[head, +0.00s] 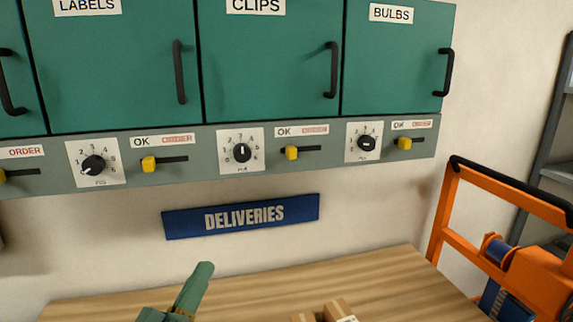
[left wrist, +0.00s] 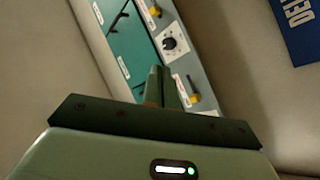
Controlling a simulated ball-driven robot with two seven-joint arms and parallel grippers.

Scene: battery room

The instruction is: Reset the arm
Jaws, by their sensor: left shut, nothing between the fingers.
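My left gripper (head: 203,268) shows at the bottom of the head view, in front of the wooden table and below the blue DELIVERIES sign (head: 241,216). It is shut and empty, its fingers pointing up. In the left wrist view its closed fingers (left wrist: 160,72) stand before the cabinet panel, touching nothing that I can see. Most of the left arm is out of the head view. My right gripper is in neither view.
Green cabinets labelled LABELS (head: 107,70), CLIPS (head: 262,65) and BULBS (head: 390,65) hang above a grey panel with dials (head: 242,152) and yellow sliders (head: 291,152). Small boxes (head: 338,311) lie on the table (head: 380,275). An orange cart (head: 545,275) stands right.

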